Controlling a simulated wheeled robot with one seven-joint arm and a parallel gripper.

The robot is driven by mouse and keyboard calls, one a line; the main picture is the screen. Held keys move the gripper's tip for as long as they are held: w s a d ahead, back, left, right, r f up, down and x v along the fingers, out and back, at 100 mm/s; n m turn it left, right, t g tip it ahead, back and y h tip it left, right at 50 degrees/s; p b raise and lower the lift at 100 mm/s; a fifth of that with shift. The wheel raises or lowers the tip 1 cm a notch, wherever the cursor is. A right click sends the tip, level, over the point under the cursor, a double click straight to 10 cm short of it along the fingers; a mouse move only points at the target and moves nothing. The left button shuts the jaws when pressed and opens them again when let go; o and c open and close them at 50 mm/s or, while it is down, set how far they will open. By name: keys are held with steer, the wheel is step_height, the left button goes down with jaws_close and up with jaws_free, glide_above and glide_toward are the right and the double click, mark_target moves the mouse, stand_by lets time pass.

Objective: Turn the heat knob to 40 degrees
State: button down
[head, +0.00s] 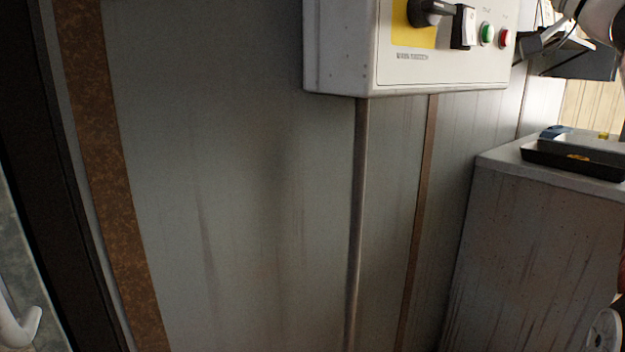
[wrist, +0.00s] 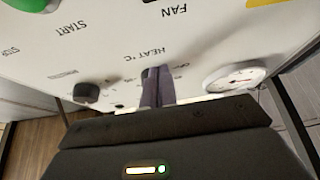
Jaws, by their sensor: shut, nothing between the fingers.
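The white control panel shows upside down in the wrist view (wrist: 215,35), with the printed label HEAT °C (wrist: 148,52). My gripper (wrist: 158,72) is shut and empty, its dark fingers pointing at the panel just beside that label. Small scale marks show on both sides of the fingers. In the head view the control box (head: 340,50) is cut off at the top, and no heat knob shows.
In the wrist view a small black knob (wrist: 87,93) is left of the fingers and a round gauge (wrist: 235,77) right. The head view shows a black rotary switch (head: 430,10), a green button (head: 487,33) and a red button (head: 504,38). A black tray (head: 570,162) lies right.

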steer(key=shift+w+d, duration=0.1)
stand_by(0.3)
steer(key=shift+w+d+b, duration=0.6)
steer(key=shift+d, duration=0.15)
steer(key=shift+w+d+r, duration=0.1)
steer(key=shift+d, duration=0.1)
stand_by(0.4)
steer(key=shift+f, duration=0.2)
steer(key=s+d+b, duration=0.2)
steer(key=s+d, duration=0.2)
steer(key=shift+s+f, duration=0.25)
steer(key=shift+s, duration=0.05)
stand_by(0.4)
